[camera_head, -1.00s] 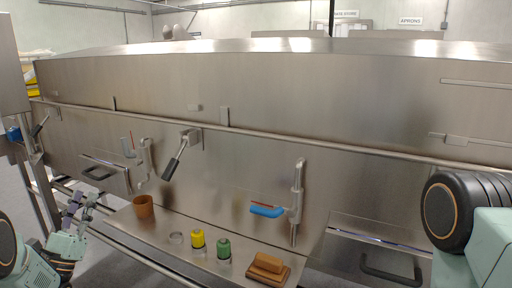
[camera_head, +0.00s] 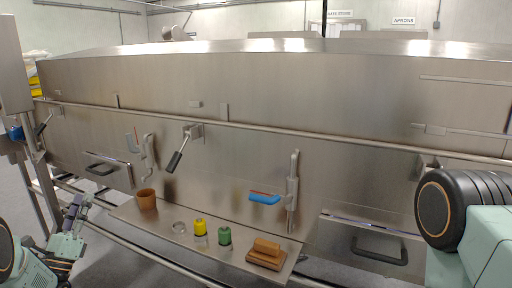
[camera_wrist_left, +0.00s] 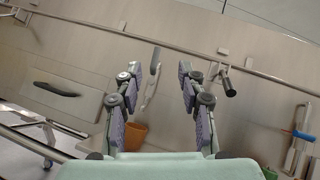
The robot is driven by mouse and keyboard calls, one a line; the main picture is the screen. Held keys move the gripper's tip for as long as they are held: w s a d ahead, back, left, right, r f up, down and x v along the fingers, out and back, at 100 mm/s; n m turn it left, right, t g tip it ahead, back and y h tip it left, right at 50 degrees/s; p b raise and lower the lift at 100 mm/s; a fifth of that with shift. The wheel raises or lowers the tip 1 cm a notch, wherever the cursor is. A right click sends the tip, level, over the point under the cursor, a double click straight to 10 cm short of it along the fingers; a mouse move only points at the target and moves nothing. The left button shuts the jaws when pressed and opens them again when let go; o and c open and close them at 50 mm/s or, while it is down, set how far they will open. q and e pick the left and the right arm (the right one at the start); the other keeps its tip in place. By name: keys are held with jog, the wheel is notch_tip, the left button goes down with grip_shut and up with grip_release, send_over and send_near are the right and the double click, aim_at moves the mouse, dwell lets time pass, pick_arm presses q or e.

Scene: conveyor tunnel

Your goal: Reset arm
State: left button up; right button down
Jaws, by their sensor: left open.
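My left gripper (camera_head: 74,214) shows at the lower left of the head view, left of the shelf. The orange-brown cup (camera_head: 147,199) stands on the shelf to the right of the gripper. It also shows in the left wrist view (camera_wrist_left: 136,136), beyond the left finger. My right gripper is not in view; a black and teal part of my right arm fills the right edge of the head view.
The steel shelf (camera_head: 160,224) carries a yellow jar (camera_head: 200,227), a green jar (camera_head: 224,236) and a brown brush-like block (camera_head: 267,249). A blue-handled lever (camera_head: 265,198) and a black-handled lever (camera_head: 175,161) stick out from the steel tunnel wall (camera_head: 340,100). A drawer-like panel (camera_head: 370,228) is at right.

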pick_arm(q)
notch_tip(320, 180, down, 16)
jog(key=d+r+n+g+y, duration=0.15)
jog(key=n+g+y, duration=0.45)
jog(key=n, duration=1)
jog(key=s+d+f+n+g+h+b, duration=0.1)
jog(key=s+d+f+n+g, duration=0.35)
jog(key=f, duration=0.25)
jog(key=s+d+f+n+g+h, duration=0.1)
jog(key=s+d+f+n+g, duration=0.35)
jog(key=f, duration=0.35)
jog(key=s+d+f+n+g+h+b, duration=0.1)
jog(key=s+d+f+n+g, duration=0.3)
jog(key=s, duration=0.5)
jog(key=s+d+f+n+g+h, duration=0.1)
jog(key=s+d+f+n+g, duration=0.15)
jog(key=s+d, duration=0.5)
jog(key=s+d+r+g+b, duration=0.1)
jog(key=s+g, duration=0.1)
jog(key=s, duration=0.7)
jog(key=s+d+r+g+b, duration=0.1)
jog(key=s+d+r+g, duration=0.1)
jog(key=s, duration=0.7)
jog(key=shift+d+n, duration=0.25)
jog(key=shift+n, duration=0.2)
